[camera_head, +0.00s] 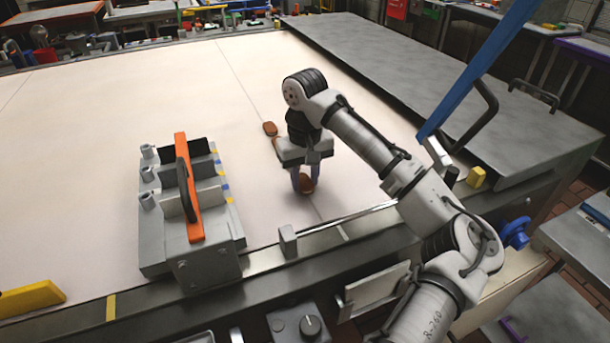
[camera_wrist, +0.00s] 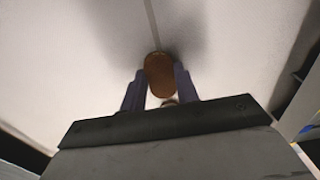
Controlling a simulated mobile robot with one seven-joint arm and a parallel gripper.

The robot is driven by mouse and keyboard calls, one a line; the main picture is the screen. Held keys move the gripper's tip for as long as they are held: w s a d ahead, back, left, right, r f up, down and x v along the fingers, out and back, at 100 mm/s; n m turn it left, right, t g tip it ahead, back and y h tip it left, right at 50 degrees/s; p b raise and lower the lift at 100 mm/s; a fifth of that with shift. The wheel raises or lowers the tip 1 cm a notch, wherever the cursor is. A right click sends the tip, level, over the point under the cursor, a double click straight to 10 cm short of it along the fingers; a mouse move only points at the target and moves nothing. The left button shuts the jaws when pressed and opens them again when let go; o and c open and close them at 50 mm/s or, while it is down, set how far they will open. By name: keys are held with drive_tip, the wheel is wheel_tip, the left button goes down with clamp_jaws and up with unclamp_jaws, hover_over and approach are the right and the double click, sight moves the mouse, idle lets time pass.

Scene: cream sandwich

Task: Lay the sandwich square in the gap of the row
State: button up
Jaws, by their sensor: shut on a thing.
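My gripper (camera_head: 305,176) points down over the pale work surface, right of centre in the head view. It is shut on a brown, rounded sandwich (camera_head: 306,185), which is low at or just above the surface; contact with the surface is unclear. In the wrist view the sandwich (camera_wrist: 159,72) shows as a brown oval between the two dark fingers. A second brown sandwich (camera_head: 270,128) lies on the surface beyond my gripper. A brown edge of another piece (camera_head: 275,143) shows beside my gripper, mostly hidden. The gap itself cannot be made out clearly.
A grey fixture (camera_head: 160,240) with an orange bar (camera_head: 187,190) stands left of my gripper. A metal rail (camera_head: 265,262) runs along the front edge. A grey panel (camera_head: 420,85) with a black handle borders the right. The pale surface (camera_head: 110,100) is clear at far left.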

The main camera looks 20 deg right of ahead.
sight(305, 183)
drive_tip(key=o, duration=0.9)
wheel_tip(305, 183, up, 12)
drive_tip(key=shift+r, duration=0.15)
